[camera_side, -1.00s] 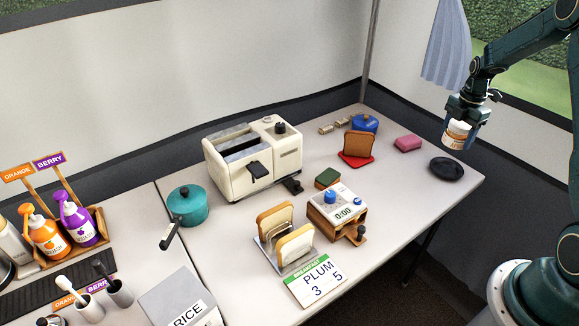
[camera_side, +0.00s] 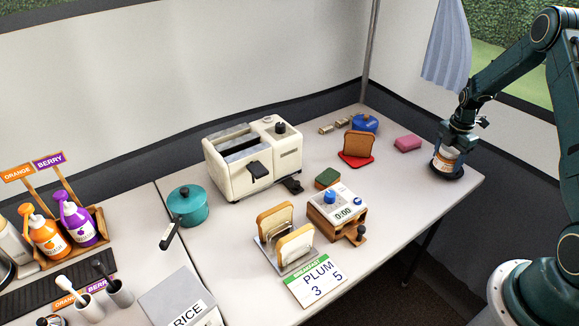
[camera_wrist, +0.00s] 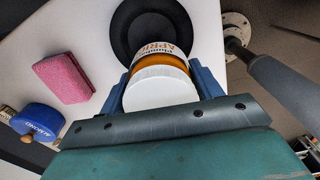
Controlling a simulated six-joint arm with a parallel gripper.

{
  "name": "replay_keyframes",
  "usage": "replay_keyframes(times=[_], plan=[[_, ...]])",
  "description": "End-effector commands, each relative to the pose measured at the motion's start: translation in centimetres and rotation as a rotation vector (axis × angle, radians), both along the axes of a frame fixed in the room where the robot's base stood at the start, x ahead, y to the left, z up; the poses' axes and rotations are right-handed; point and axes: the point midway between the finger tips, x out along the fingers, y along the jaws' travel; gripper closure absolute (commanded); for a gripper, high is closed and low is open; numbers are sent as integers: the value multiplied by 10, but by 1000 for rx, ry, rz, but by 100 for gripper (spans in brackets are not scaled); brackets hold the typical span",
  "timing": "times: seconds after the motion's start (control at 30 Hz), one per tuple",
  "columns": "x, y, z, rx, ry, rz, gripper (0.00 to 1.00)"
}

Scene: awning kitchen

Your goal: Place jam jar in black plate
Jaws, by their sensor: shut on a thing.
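The jam jar (camera_side: 447,160) has an orange and white label and is held upright in my gripper (camera_side: 449,153). In the wrist view the jar's white lid (camera_wrist: 160,90) faces the camera, between the blue fingers of my gripper (camera_wrist: 160,82). The black plate (camera_side: 460,174) lies near the right end of the table, directly below the jar. In the wrist view the plate (camera_wrist: 122,38) shows behind the jar. The jar is at or just above the plate; I cannot tell whether its base touches.
A pink sponge (camera_side: 407,144) lies left of the plate. A blue pot (camera_side: 364,123) and bread on a red board (camera_side: 357,160) stand farther left. A toaster (camera_side: 254,160) and a timer box (camera_side: 336,208) stand mid-table. The table's right edge is close to the plate.

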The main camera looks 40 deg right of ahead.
Motion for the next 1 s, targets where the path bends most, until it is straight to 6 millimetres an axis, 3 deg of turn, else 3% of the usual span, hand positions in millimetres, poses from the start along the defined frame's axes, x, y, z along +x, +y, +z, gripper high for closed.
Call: replay_keyframes(times=[0.87,0.9,1.0], plan=[[0,0,-14,-1,-1,0,66],[0,0,-14,-1,-1,0,28],[0,0,-14,0,-1,0,14]])
